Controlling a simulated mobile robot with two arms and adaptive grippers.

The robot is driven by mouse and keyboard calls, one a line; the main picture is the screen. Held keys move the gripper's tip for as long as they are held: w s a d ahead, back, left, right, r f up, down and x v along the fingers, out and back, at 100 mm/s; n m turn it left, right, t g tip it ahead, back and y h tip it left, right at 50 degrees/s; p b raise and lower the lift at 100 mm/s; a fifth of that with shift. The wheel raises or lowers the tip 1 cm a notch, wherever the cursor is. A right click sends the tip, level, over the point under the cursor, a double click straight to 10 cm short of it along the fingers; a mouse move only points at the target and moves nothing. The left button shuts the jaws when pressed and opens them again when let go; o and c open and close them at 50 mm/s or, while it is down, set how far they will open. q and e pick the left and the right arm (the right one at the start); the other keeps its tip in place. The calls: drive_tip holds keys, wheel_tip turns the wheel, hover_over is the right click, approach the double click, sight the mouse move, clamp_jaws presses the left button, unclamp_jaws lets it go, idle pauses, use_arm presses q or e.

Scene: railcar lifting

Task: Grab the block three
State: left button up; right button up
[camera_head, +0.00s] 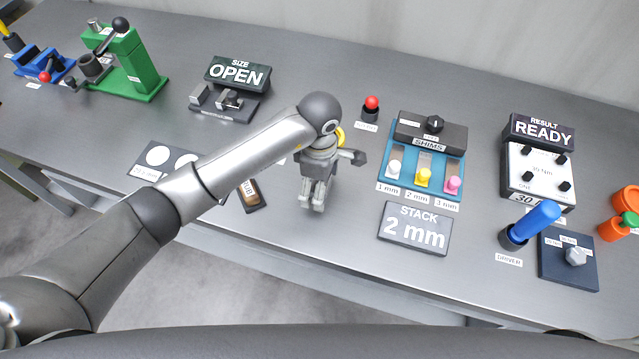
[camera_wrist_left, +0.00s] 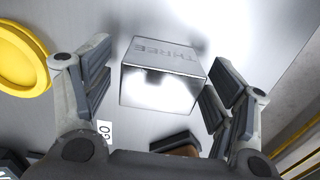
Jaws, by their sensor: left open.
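Block three (camera_wrist_left: 162,75) is a shiny silver metal block with "THREE" engraved on its upper face, seen in the left wrist view. It lies between the two spread fingers of my left gripper (camera_wrist_left: 160,68), with a visible gap to the left finger and a narrower one to the right. In the head view my left gripper (camera_head: 312,203) points down over the middle of the table. The block cannot be made out there, as the gripper and arm cover that spot. My right gripper is in neither view.
A red button (camera_head: 371,104), the shims tray (camera_head: 387,150) and the stack sign (camera_head: 415,228) stand to the right.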

use_arm(q)
drive_tip(key=shift+c, duration=0.2)
drive_tip(key=c, duration=1.3)
drive_tip(key=shift+r, duration=0.1)
